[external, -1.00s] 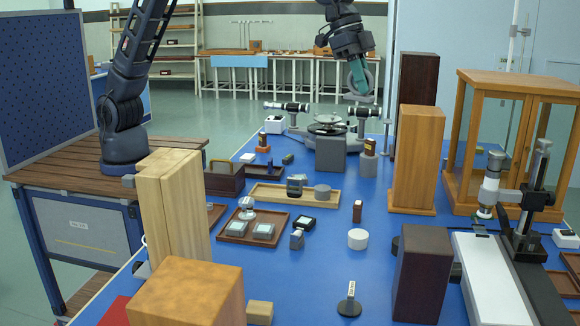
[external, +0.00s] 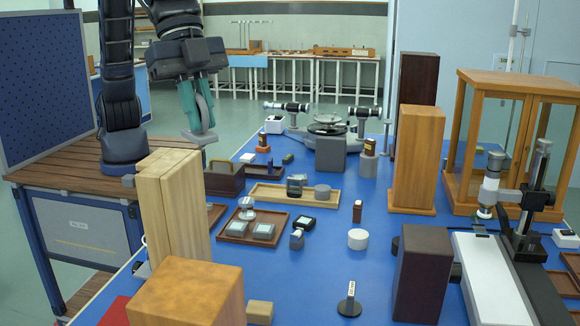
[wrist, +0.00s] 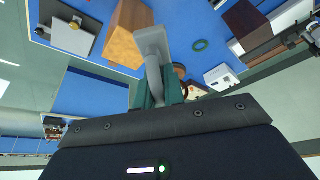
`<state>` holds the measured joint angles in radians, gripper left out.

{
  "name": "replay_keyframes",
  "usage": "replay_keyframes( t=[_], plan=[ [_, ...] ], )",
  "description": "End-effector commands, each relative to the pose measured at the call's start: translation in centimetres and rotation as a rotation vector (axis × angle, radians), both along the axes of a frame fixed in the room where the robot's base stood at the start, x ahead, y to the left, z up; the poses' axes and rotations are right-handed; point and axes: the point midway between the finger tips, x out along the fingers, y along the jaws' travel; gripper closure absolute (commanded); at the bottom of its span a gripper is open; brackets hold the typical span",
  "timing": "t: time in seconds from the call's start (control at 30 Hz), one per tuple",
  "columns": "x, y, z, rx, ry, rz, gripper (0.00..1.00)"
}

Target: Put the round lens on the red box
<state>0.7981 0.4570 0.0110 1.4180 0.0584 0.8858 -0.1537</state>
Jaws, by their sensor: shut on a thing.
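My gripper (external: 197,132) is at the upper left in the external view, pointing down with teal fingers, above the wooden side bench.
Tall wooden blocks (external: 185,210) and a low wooden block (external: 190,295) stand at the blue bench's left front. Trays with small parts (external: 230,238) lie mid-bench. A dark brown block (external: 421,275) stands right of front centre. Blue surface is free around the small black stand (external: 349,303).

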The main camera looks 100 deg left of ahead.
Motion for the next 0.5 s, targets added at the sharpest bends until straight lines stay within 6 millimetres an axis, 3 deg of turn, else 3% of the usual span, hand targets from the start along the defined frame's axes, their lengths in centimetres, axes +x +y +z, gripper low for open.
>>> replay_keyframes(
  t=[0.03, 0.2, 0.5],
  plan=[
    [-1.7, -1.5, 0.0, -0.001, 0.0, -0.017, 1.0],
    [-6.7, -5.5, 0.0, -0.003, -0.003, -0.061, 1.0],
    [-13.0, -9.8, 0.1, -0.007, -0.004, -0.111, 1.0]
  ],
)
